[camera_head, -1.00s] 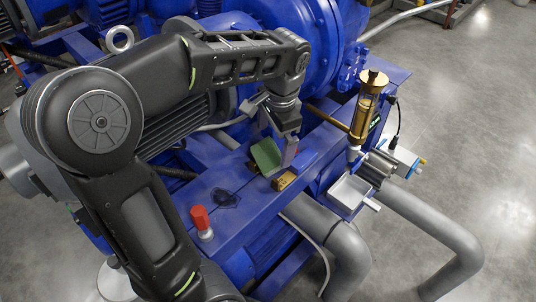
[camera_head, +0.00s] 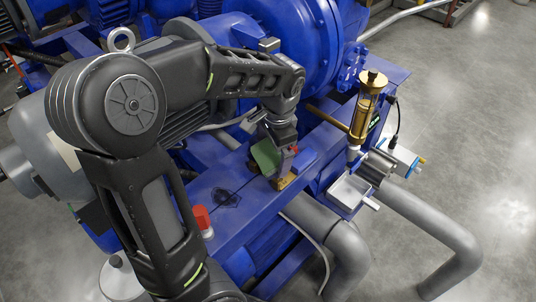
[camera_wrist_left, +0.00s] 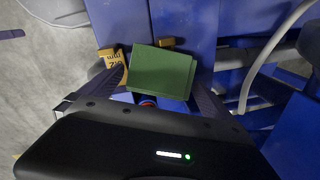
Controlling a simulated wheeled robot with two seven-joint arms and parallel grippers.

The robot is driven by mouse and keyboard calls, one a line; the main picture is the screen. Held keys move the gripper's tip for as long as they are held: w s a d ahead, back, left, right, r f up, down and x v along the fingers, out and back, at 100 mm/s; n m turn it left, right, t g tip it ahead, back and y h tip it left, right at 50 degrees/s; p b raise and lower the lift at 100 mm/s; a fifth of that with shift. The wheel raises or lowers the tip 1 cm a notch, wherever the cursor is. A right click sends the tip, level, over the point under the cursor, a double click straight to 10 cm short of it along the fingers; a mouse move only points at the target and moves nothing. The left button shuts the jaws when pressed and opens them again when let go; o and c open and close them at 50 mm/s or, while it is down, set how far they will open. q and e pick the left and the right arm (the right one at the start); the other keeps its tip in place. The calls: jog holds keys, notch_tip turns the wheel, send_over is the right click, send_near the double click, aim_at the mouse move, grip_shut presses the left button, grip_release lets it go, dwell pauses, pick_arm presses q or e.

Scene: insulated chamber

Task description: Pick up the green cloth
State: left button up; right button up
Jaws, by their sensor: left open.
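The green cloth (camera_head: 265,156) looks like a flat, folded rectangle on the blue machine ledge. In the left wrist view the cloth (camera_wrist_left: 162,70) lies ahead, across the space between my fingers. My left gripper (camera_head: 284,158) is right at the cloth's right side in the head view, pointing down and partly covering it. In the left wrist view my left gripper (camera_wrist_left: 160,85) is open, with one finger on each side of the cloth. I cannot tell whether the fingers touch it. My right gripper is not in view.
A brass-and-glass oiler (camera_head: 367,105) and metal tray (camera_head: 350,192) are right.

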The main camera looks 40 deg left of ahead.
aim_at(272, 151)
pick_arm(q)
jog(key=shift+c, duration=0.4)
jog(key=c, duration=1.3)
jog(key=shift+r, duration=0.15)
jog(key=shift+r, duration=0.85)
jog(key=shift+s+d+r+b, duration=0.2)
jog(key=shift+r+b, duration=0.05)
jog(key=shift+r, duration=0.15)
jog(key=shift+s+d+r+b, duration=0.15)
jog(key=shift+r+b, duration=0.1)
jog(key=shift+r, duration=0.1)
jog(key=s+d+b, duration=0.1)
jog(key=s+d, duration=0.2)
jog(key=s, duration=0.1)
jog(key=s+d+b, duration=0.1)
jog(key=s+d, duration=0.3)
jog(key=s, duration=0.1)
jog(key=s+d, duration=0.3)
jog(key=s, duration=0.1)
jog(key=shift+s+d+b, duration=0.2)
jog(key=shift+d+b, duration=0.1)
jog(key=shift+b, duration=0.1)
